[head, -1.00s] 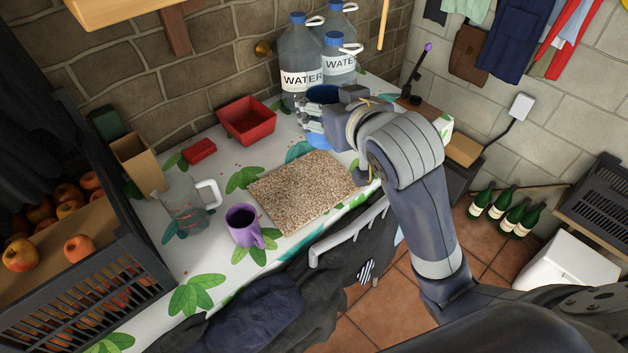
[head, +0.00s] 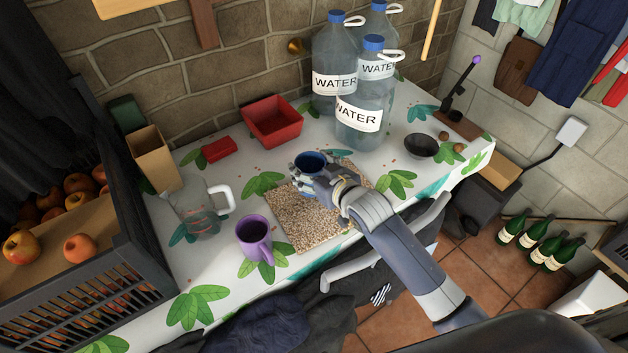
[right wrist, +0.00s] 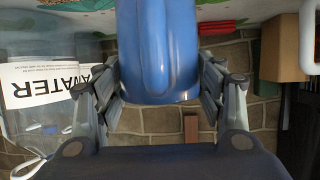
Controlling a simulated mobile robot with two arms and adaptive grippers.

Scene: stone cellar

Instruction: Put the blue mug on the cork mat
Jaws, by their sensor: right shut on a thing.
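The blue mug (head: 311,160) is in my right gripper (head: 318,175), at the far edge of the cork mat. In the right wrist view the blue mug (right wrist: 158,50) fills the space between the two fingers of my right gripper (right wrist: 160,88), which is shut on it. The speckled cork mat (head: 298,222) lies on the table, partly hidden by my right gripper and arm. I cannot tell whether the mug touches the mat or hangs just above it. My left gripper is not in view.
A purple mug (head: 255,237) stands just left of the mat, with a glass jug (head: 197,210) beyond it. A red bin (head: 273,122), a small red box (head: 219,149) and water bottles (head: 362,110) stand behind. A dark bowl (head: 422,146) is at the right.

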